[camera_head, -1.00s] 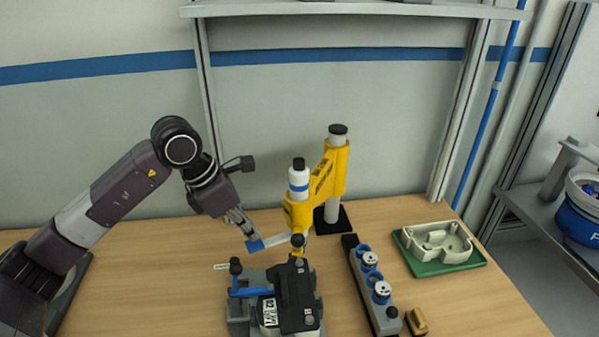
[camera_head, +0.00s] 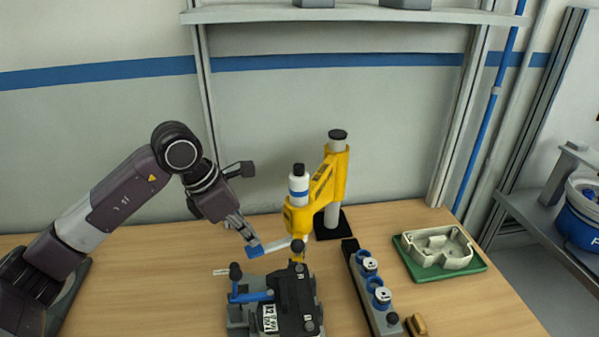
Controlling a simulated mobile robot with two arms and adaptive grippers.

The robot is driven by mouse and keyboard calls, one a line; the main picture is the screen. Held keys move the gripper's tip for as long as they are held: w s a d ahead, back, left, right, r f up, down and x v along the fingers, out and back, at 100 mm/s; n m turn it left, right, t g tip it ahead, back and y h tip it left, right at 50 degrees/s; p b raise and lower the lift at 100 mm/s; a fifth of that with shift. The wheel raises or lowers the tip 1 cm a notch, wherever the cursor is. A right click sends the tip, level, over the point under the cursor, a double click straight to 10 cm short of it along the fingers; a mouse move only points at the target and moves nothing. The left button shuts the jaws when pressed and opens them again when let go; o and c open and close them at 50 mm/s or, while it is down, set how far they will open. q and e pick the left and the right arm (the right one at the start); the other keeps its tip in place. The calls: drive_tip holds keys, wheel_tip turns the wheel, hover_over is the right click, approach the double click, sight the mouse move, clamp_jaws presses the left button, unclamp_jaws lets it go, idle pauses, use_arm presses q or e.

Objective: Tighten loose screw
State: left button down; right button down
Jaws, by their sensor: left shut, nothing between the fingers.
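My left gripper (camera_head: 243,232) reaches in from the left, fingers pointing down and right. It is shut, with its tips at the blue end (camera_head: 254,249) of a pale lever on the yellow press (camera_head: 318,192). I cannot tell whether they touch it. The press stands on a black base and has a white and blue cylinder at its front. In front of it is a dark fixture (camera_head: 296,292) with black knobs and a blue clamp bar (camera_head: 251,296). I cannot make out a loose screw. My right gripper is not in view.
A grey rack (camera_head: 376,317) with blue rings and white-topped parts stands right of the fixture. A pale housing (camera_head: 437,246) lies on a green tray (camera_head: 455,272). A tan block (camera_head: 417,325) is at the front edge. The table's left middle is clear. A shelf (camera_head: 350,13) spans above.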

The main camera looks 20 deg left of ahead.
sight(248, 252)
use_arm(q)
drive_tip(key=shift+f, duration=0.1)
idle(0.4)
drive_tip(key=shift+f+b, duration=2.75)
drive_tip(key=shift+f, duration=0.3)
drive_tip(key=shift+r, duration=0.1)
drive_tip(key=shift+s+f+b, duration=0.15)
drive_tip(key=shift+f+b, duration=0.1)
drive_tip(key=shift+b, duration=0.2)
drive_tip(key=shift+r, duration=0.1)
drive_tip(key=shift+r+p, duration=3)
drive_tip(key=shift+r, duration=1.6)
